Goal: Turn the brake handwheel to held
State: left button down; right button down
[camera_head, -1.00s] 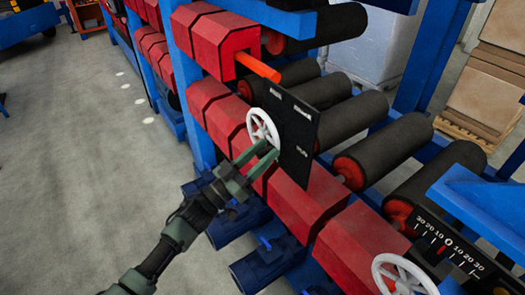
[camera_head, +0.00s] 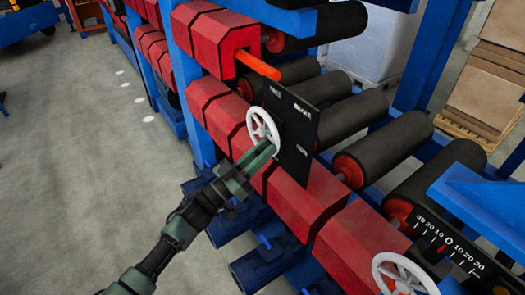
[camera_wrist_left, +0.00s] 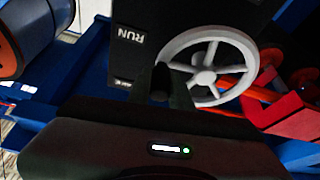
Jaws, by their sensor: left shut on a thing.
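The brake handwheel (camera_head: 263,124) is a white spoked wheel in front of a black panel (camera_head: 297,130) with small white labels. My left gripper (camera_head: 270,148) is at the wheel's lower rim in the head view, its fingers together on the rim. In the left wrist view the handwheel (camera_wrist_left: 209,61) fills the upper middle, and the dark fingers (camera_wrist_left: 160,82) reach its rim on the left side. The panel (camera_wrist_left: 133,43) there shows the word RUN upside down; another label is partly hidden by the fingers. My right gripper is not in view.
Red housings (camera_head: 310,203) and dark rollers (camera_head: 385,150) surround the panel. An orange bar (camera_head: 259,66) juts out just above it. A second white handwheel (camera_head: 403,274) and a black scale (camera_head: 447,240) are at lower right. The grey floor (camera_head: 70,150) at left is clear.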

pick_arm(q)
jog(key=shift+f, duration=0.15)
dwell(0.8)
jog(key=shift+f+m+g+b, duration=0.3)
jog(key=shift+m+b, duration=0.3)
jog(key=shift+b, duration=0.1)
jog(key=w+a+f+m+g+b, duration=0.2)
jog(key=f+m+g+b, duration=0.1)
jog(key=m+b, duration=0.5)
jog(key=w+a+f+m+g+b, duration=0.2)
jog(key=m+g+b, duration=0.4)
jog(key=m, duration=0.8)
jog(key=shift+w+f+h+b, duration=0.45)
jog(key=shift+w+b, duration=0.2)
jog(key=shift+b, duration=0.55)
jog(key=shift+m, duration=0.3)
jog(key=c, duration=1.3)
grip_release()
